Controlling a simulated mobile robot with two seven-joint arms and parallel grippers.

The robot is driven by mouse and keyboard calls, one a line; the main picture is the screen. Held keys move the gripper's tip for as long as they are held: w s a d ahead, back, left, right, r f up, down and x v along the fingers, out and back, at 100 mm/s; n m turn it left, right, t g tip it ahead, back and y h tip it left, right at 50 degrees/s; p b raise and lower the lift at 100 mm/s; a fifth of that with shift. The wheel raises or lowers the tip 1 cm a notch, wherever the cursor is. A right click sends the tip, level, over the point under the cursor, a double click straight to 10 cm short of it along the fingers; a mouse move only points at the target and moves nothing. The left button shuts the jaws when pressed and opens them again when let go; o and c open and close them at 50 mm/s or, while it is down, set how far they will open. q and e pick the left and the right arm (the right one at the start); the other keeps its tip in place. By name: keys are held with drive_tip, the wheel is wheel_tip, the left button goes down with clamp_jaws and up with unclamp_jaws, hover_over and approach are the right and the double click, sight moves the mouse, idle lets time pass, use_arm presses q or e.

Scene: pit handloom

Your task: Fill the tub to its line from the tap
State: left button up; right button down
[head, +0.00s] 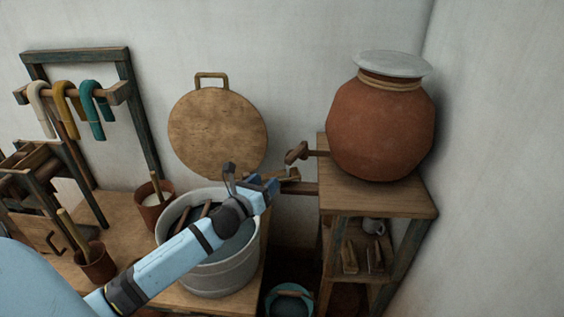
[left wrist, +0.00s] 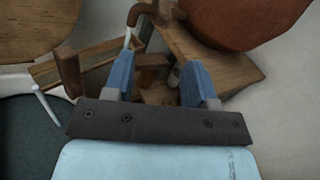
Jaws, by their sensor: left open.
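The grey metal tub (head: 222,275) stands on the wooden bench, partly hidden behind my left arm. Dark liquid shows in it, also in the left wrist view (left wrist: 30,145); I cannot make out its line. The wooden tap (head: 297,153) juts left from the big clay pot (head: 380,125). In the left wrist view a pale thin stream drops from the tap (left wrist: 140,12) toward a wooden trough (left wrist: 95,62). Another pale streak (left wrist: 46,106) ends at the tub's liquid. My left gripper (head: 265,184) is open and empty beside the trough, below the tap.
The pot stands on a wooden stand (head: 400,200) with a cup and small tools on its shelf. A teal bucket (head: 289,309) is below. A round board (head: 215,130) and a rack with coloured hanks (head: 95,112) stand behind.

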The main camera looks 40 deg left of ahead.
sight(287, 163)
use_arm(q)
drive_tip(key=w, duration=0.6)
drive_tip(key=w+p, duration=0.1)
drive_tip(key=w, duration=0.6)
drive_tip(key=shift+a+r, duration=0.15)
drive_tip(key=shift+a, duration=0.05)
drive_tip(key=shift+w, duration=0.4)
use_arm(e)
drive_tip(key=shift+w+d+r, duration=0.1)
drive_tip(key=shift+d+r, duration=0.25)
